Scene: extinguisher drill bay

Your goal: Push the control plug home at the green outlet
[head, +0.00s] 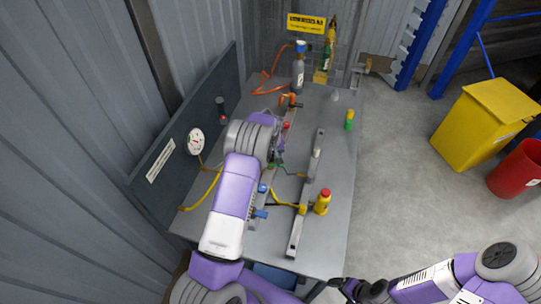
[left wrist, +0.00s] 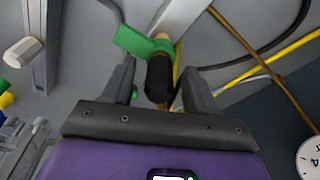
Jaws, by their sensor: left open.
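In the left wrist view a black plug (left wrist: 158,78) sits at a green fitting (left wrist: 162,46) with a green lever, on the end of a pale bar. I cannot tell how deep the plug is seated. My left gripper (left wrist: 157,70) is open, with one finger on each side of the black plug and visible gaps. In the head view the left gripper (head: 276,157) is low over the bench, mostly hidden by my arm; some green (head: 281,166) shows beside it. My right gripper (head: 346,288) is off the bench's front right corner, too small to judge.
The bench (head: 335,150) holds a long grey rail (head: 308,195), a red-and-yellow fitting (head: 322,202), a green-and-yellow fitting (head: 350,119) and a grey cylinder (head: 298,70). A gauge panel (head: 180,165) stands at left. Yellow hoses (left wrist: 262,70) run near the plug. A yellow bin (head: 485,125) stands at right.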

